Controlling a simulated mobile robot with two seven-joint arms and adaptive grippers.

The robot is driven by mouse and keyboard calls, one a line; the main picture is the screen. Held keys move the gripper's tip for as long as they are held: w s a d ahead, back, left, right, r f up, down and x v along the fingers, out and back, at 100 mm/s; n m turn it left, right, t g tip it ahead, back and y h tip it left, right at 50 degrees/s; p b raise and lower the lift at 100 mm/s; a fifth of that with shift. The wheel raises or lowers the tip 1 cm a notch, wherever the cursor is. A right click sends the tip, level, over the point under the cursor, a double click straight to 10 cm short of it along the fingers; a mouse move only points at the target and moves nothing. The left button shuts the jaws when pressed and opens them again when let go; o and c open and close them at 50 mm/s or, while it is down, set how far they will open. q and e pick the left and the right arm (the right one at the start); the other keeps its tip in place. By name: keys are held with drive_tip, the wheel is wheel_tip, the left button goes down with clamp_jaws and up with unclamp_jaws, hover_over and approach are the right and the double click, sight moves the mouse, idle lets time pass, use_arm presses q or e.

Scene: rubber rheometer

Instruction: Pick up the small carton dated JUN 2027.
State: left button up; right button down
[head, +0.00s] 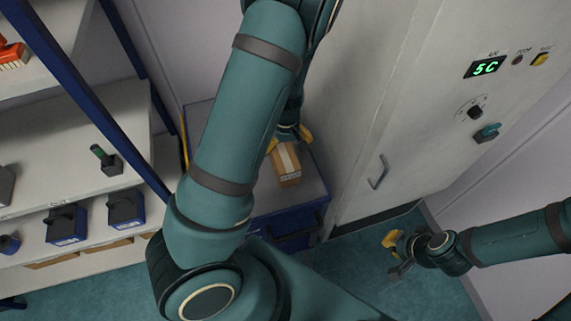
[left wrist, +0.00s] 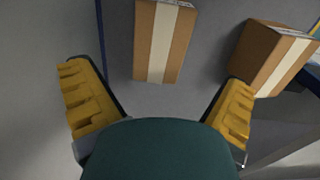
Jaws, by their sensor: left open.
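Two small brown cartons with pale tape strips show in the left wrist view. One carton (left wrist: 147,42) is at the top middle, and the other carton (left wrist: 262,55) is tilted in the picture at the right. Their dates cannot be read. In the head view one carton (head: 287,168) shows on the grey top beside my left gripper (head: 289,139); my arm may hide the other. My left gripper, with yellow fingers, is open and empty; in the left wrist view (left wrist: 155,78) the middle carton lies ahead between its fingers. My right gripper (head: 396,256) is far from the cartons, over the floor.
The cartons' grey-topped blue cabinet (head: 304,190) stands between a shelf rack (head: 70,137) and a tall pale cabinet (head: 410,110) showing "5C", with a handle (head: 378,172). The rack holds blue-black boxes (head: 126,209). Teal floor (head: 350,275) is open in front.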

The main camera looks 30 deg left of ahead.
sight(285, 157)
use_arm(q)
drive_tip(key=f, duration=0.3)
drive_tip(key=shift+w, duration=0.2)
drive_tip(key=shift+a+f+b, duration=0.15)
drive_tip(key=shift+f+b, duration=0.2)
drive_tip(key=shift+f, duration=1)
drive_tip(key=shift+a+f+b, duration=0.1)
drive_tip(key=shift+f+b, duration=0.2)
drive_tip(key=shift+f, duration=1)
drive_tip(key=c, duration=1.2)
